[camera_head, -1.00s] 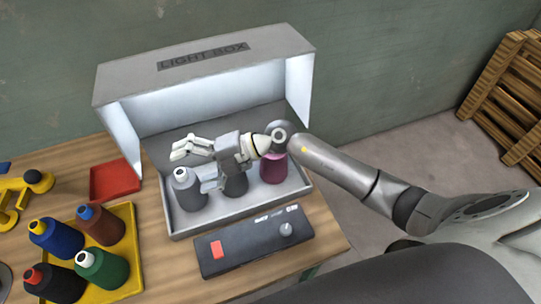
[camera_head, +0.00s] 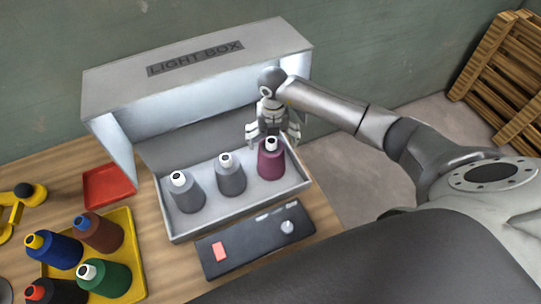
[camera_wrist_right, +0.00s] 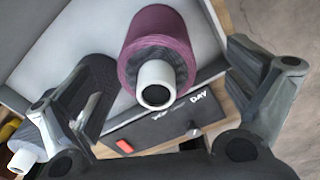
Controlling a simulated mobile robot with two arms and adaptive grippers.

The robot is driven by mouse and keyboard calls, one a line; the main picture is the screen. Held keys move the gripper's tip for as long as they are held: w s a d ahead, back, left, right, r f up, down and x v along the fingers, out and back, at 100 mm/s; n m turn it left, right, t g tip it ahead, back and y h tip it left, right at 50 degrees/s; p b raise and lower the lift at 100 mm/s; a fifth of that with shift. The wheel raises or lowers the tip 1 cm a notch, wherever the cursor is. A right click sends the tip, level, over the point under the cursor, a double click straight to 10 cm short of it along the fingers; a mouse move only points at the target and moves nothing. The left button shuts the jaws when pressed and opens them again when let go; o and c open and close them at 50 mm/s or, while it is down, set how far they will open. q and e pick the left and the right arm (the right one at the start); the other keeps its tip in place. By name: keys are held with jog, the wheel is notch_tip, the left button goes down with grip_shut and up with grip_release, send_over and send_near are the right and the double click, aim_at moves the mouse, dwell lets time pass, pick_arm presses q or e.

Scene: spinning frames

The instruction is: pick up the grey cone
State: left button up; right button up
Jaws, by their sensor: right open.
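Two grey cones with white tips stand upright in the light box, one at left (camera_head: 187,195) and one in the middle (camera_head: 231,181). A purple cone (camera_head: 270,164) stands right of them. In the right wrist view the purple cone (camera_wrist_right: 157,40) lies between the spread fingers of the right gripper (camera_wrist_right: 165,85). A grey cone (camera_wrist_right: 97,78) there is partly covered by the left-hand finger. My left gripper is not in view.
The light box (camera_head: 200,68) has a roof above the back of its tray. A control panel (camera_head: 255,245) lies in front. A yellow tray (camera_head: 133,277) with several coloured cones and a red tray (camera_head: 108,187) are at left. Wooden pallets (camera_head: 500,85) lean at far right.

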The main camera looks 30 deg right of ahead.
jog(key=shift+s+a+f+p, duration=0.15)
jog(key=shift+f+p, duration=0.1)
jog(key=shift+p, duration=0.15)
notch_tip(320, 180, down, 3)
jog(key=shift+a+f+p, duration=0.1)
jog(key=shift+a+p, duration=0.05)
jog(key=shift+p, duration=0.6)
jog(key=shift+f, duration=0.55)
jog(key=shift+c, duration=0.5)
jog(key=shift+r, duration=0.1)
jog(key=c, duration=1.5)
